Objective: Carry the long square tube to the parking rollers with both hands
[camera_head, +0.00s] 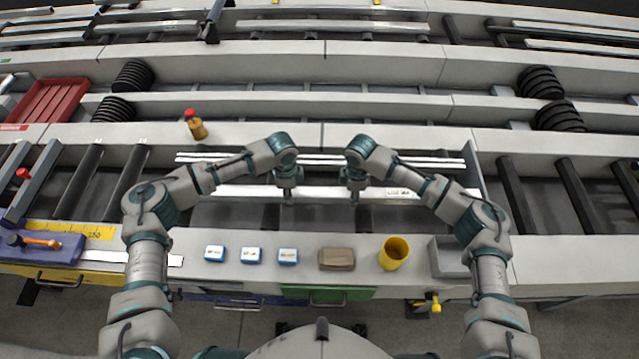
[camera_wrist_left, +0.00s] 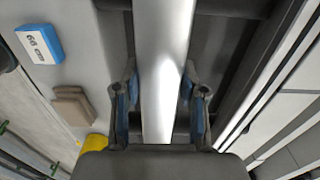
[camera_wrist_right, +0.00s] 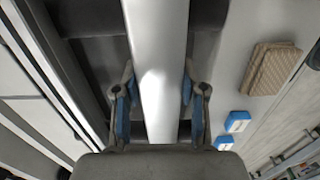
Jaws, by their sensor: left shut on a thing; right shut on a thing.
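Dark rollers stand at the left (camera_head: 80,180) and right (camera_head: 575,195); which are the parking rollers is unclear.
Thin bright bars (camera_head: 435,162) lie just behind the tube. On the front ledge are several blue-and-white boxes (camera_head: 251,255), a brown block (camera_head: 336,259), a yellow cup (camera_head: 395,253) and a grey box (camera_head: 448,257). A red-capped bottle (camera_head: 196,125) stands behind, left.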

